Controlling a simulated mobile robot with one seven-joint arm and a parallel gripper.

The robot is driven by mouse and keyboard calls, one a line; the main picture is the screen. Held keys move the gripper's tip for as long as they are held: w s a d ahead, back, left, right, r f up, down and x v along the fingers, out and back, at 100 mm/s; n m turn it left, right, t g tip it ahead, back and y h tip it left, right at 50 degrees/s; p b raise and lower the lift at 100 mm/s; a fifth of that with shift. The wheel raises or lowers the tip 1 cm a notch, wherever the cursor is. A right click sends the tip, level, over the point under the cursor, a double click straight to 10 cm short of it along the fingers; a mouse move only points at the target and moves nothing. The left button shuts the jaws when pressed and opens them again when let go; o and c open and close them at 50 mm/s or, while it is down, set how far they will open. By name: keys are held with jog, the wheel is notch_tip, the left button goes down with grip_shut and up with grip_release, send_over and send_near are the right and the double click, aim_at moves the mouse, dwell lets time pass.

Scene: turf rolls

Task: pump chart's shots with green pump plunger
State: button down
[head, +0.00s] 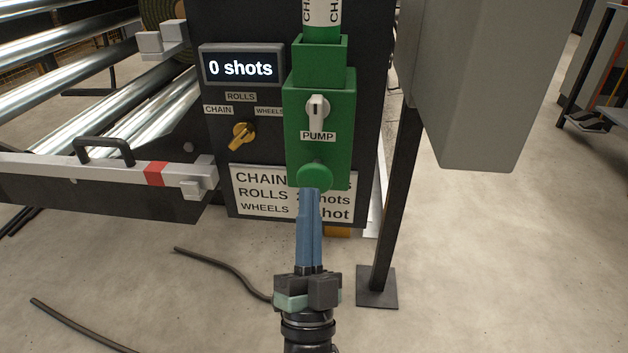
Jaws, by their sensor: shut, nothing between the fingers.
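The green pump (318,108) is on the dark panel, with a white lever above its PUMP label. Its round green plunger (314,177) is at the lower end. My gripper (309,192) is shut and empty, its blue fingertips just below the plunger; I cannot tell if they touch it. The display (241,68) reads "0 shots". The white chart (262,194) lists CHAIN, ROLLS and WHEELS; the plunger and my fingers hide part of its shot numbers. The yellow selector knob (243,136) sits among the CHAIN, ROLLS and WHEELS labels; its tip appears to point lower left.
Shiny metal rollers (90,100) and a rail with a black handle (104,150) stand at left. A grey box (470,80) on a dark post (394,200) stands close at right. Dark cables (225,265) lie on the floor.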

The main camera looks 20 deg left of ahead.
aim_at(312, 185)
dwell(0.8)
jog(key=shift+w+a, duration=0.1)
jog(key=shift+w, duration=0.3)
jog(key=shift+w+a+b, duration=0.2)
jog(key=shift+w+b, duration=0.3)
jog(key=shift+w, duration=0.15)
jog(key=shift+w+a+b, duration=0.2)
jog(key=shift+w+b, duration=0.25)
jog(key=shift+w, duration=0.15)
dwell(1.1)
jog(key=shift+s+d+f+p, duration=0.15)
jog(key=shift+s+p, duration=0.1)
jog(key=shift+s, duration=0.3)
jog(key=shift+s+d+r+p, duration=0.1)
jog(key=shift+s+d+p, duration=0.1)
jog(key=shift+s, duration=0.35)
jog(key=shift+s+d+f+p, duration=0.15)
jog(key=shift+s+p, duration=0.1)
jog(key=shift+s, duration=0.3)
jog(key=shift+r, duration=0.15)
jog(key=s+p, duration=0.1)
jog(key=s, duration=0.1)
jog(key=s+d, duration=0.1)
jog(key=s, duration=0.1)
jog(key=shift+s+d+p, duration=0.2)
jog(key=shift+s+p, duration=0.2)
